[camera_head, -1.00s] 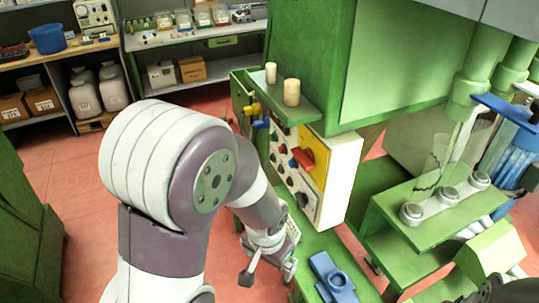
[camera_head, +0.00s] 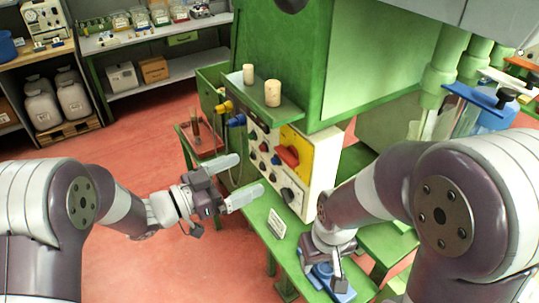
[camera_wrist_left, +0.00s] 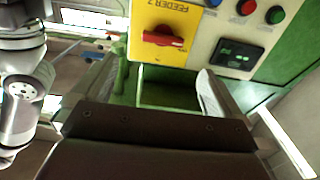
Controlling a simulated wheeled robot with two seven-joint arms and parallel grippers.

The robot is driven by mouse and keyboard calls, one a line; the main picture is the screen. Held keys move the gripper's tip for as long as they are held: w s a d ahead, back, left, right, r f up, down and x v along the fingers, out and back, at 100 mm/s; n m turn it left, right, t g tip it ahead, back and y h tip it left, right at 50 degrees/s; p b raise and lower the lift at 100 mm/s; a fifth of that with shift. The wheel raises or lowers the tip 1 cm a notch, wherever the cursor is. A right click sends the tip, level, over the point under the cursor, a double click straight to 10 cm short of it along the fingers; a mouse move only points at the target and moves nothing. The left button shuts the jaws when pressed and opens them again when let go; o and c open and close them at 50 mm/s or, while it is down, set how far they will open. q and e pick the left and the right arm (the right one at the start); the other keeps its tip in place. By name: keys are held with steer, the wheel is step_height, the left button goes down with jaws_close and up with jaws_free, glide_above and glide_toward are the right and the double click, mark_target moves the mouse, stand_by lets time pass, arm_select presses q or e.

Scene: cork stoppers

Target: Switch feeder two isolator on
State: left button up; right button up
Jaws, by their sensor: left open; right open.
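A red rotary handle (camera_head: 288,156) sits on a yellow plate (camera_head: 303,147) of the white control panel. The left wrist view shows the handle (camera_wrist_left: 163,39) lying sideways beside a "FEEDER 2" label (camera_wrist_left: 172,6). I cannot tell whether this position is on or off. My left gripper (camera_head: 250,173) is open and empty, in front of the panel and left of the handle, apart from it. In the left wrist view, the handle lies beyond the gap between the fingers. My right gripper (camera_head: 328,277) is open, low over a blue object (camera_head: 335,288); contact is unclear.
The panel also holds dark knobs and coloured buttons. Two cork stoppers (camera_head: 272,93) stand on the green ledge (camera_head: 262,107) above it. A small white labelled plate (camera_head: 277,223) lies on the green bench below. Glass tubes and green pipes stand at the right.

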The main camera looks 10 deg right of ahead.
mark_target(282, 157)
arm_select(q)
steer(key=p+x, duration=0.3)
steer(key=x, duration=0.7)
steer(key=shift+w+p, duration=0.15)
steer(key=shift+p, duration=0.25)
steer(key=shift+d, duration=0.25)
steer(key=shift+w+f, duration=0.1)
steer(key=shift+a, duration=0.1)
steer(key=c, duration=1)
